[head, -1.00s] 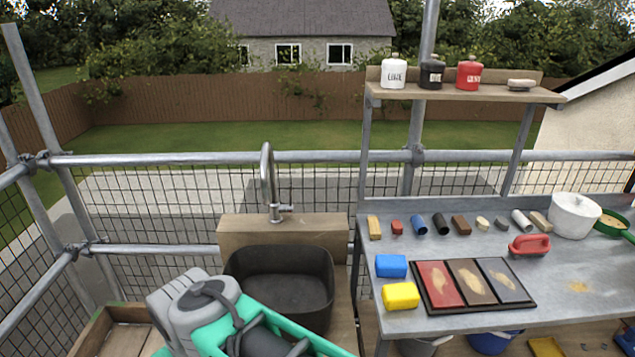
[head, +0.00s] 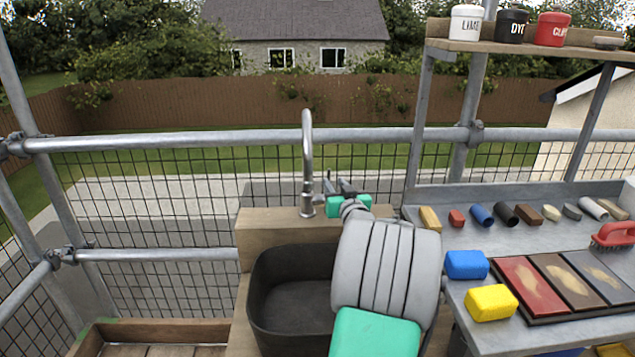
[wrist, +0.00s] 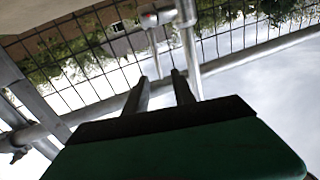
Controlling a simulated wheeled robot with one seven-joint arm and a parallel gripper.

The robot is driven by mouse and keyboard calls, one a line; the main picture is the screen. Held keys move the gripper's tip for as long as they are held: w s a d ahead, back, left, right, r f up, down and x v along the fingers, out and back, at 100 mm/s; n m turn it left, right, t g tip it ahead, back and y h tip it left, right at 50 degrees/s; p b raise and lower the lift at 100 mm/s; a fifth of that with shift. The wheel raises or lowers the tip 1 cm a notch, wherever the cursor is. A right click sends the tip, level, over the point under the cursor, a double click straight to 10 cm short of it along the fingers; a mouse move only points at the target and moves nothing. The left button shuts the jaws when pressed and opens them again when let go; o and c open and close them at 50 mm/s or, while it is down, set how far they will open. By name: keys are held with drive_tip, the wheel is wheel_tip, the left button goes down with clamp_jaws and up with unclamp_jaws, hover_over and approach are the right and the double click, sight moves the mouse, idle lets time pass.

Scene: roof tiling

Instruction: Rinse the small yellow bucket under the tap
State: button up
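The tap (head: 308,160) is a curved metal spout on a wooden block behind the dark basin (head: 270,322). No water shows from it. My gripper (head: 337,184) is just right of the tap's base, close to its small side lever. In the wrist view my gripper (wrist: 159,77) has its two fingers apart with nothing between them. The tap (wrist: 187,35) and its lever (wrist: 157,19) lie just beyond the fingertips. I cannot make out a small yellow bucket; a yellow thing (head: 616,350) under the bench is cut off by the frame. My arm hides the basin's right part.
The grey bench (head: 430,238) to the right holds a blue block (head: 466,265), a yellow block (head: 490,302), a tray of colour samples (head: 525,312) and a red-handled brush (head: 613,236). A shelf (head: 500,47) carries jars above it. Scaffold rails and mesh stand behind the tap.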

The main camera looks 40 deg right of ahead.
sight(329, 172)
drive_tip(key=x, duration=0.7)
drive_tip(key=shift+d+r+p, duration=0.15)
drive_tip(key=shift+r+p, duration=0.15)
drive_tip(key=shift+p, duration=0.05)
drive_tip(key=shift+c, duration=0.3)
clamp_jaws()
idle(0.6)
